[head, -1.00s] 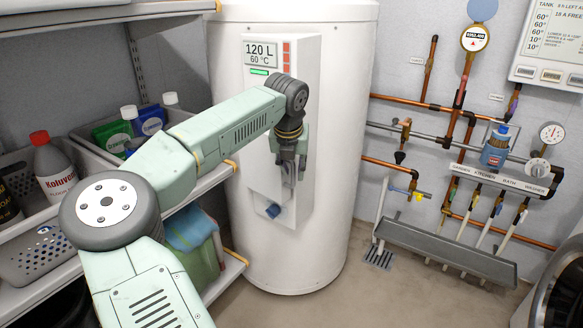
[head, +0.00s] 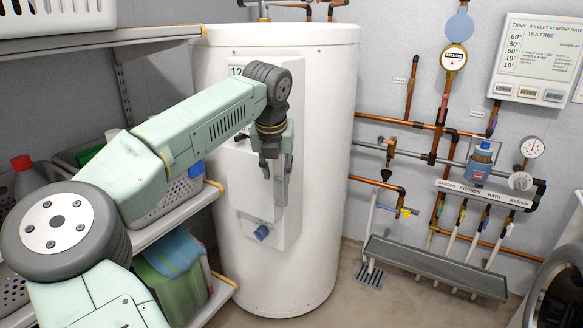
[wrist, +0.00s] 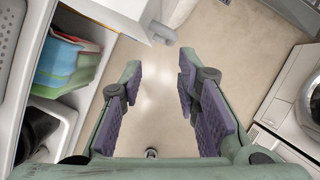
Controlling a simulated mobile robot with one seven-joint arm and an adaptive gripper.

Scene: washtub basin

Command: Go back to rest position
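My gripper (head: 273,175) hangs fingers down in front of the control box (head: 285,212) on the white water tank (head: 327,140) in the head view. In the wrist view, the gripper (wrist: 158,88) has its two purple-padded fingers spread apart, with only bare floor between them. It is open and empty. My arm reaches up from the lower left and hides part of the control box's display.
Shelves with baskets (head: 170,198), bottles and folded cloths (head: 172,252) stand close on the left. A washer (wrist: 298,100) stands at right. The floor between is clear.

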